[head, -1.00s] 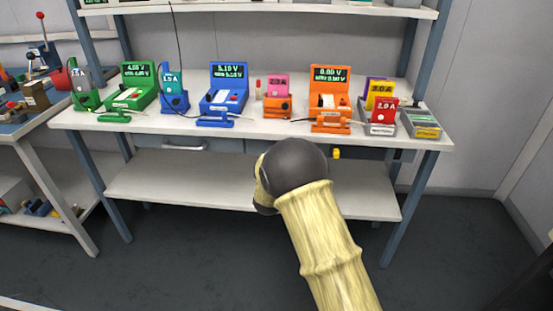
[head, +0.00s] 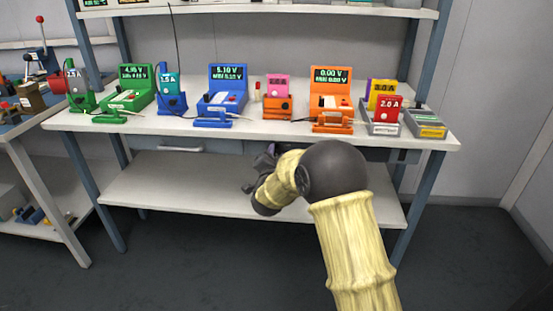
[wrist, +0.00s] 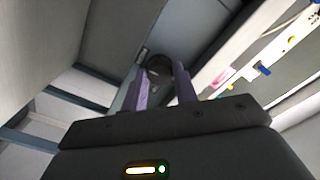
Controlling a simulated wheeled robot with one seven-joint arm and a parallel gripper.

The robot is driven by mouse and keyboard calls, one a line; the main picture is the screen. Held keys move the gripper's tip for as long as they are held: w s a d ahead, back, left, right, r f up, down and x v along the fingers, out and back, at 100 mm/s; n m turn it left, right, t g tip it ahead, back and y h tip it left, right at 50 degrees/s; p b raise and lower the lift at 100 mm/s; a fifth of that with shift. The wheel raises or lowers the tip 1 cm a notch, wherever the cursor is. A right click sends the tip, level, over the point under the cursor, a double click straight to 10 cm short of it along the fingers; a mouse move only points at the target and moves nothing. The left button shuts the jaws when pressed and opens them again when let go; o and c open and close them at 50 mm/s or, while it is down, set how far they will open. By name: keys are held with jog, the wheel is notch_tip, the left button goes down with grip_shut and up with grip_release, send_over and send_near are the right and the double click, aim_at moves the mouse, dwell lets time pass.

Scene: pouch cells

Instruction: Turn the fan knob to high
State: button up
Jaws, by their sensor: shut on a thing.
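A dark round knob (wrist: 160,66) shows between the two purple fingers of my gripper (wrist: 163,80) in the wrist view, and the fingers are closed on its sides. A small pale mark shows on its face, but I cannot read any setting. In the head view my gripper (head: 264,162) is small, just below the front edge of the white bench and above its lower shelf. The knob cannot be made out there.
The white bench (head: 285,134) carries several coloured testers, including a blue one (head: 228,92) and an orange one (head: 331,92). The lower shelf (head: 185,178) is bare.

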jog(key=shift+s+f, duration=0.1)
jog(key=shift+f, duration=0.2)
jog(key=o, duration=1)
jog(key=shift+a, duration=0.1)
jog(key=shift+c, duration=0.2)
jog(key=shift+r, duration=0.15)
jog(key=s+p, duration=0.1)
jog(key=s, duration=1)
jog(key=s+p, duration=0.1)
jog(key=s, duration=0.5)
jog(key=shift+s+a+p, duration=0.2)
jog(key=shift+a+p, duration=0.05)
jog(key=shift+p, duration=0.1)
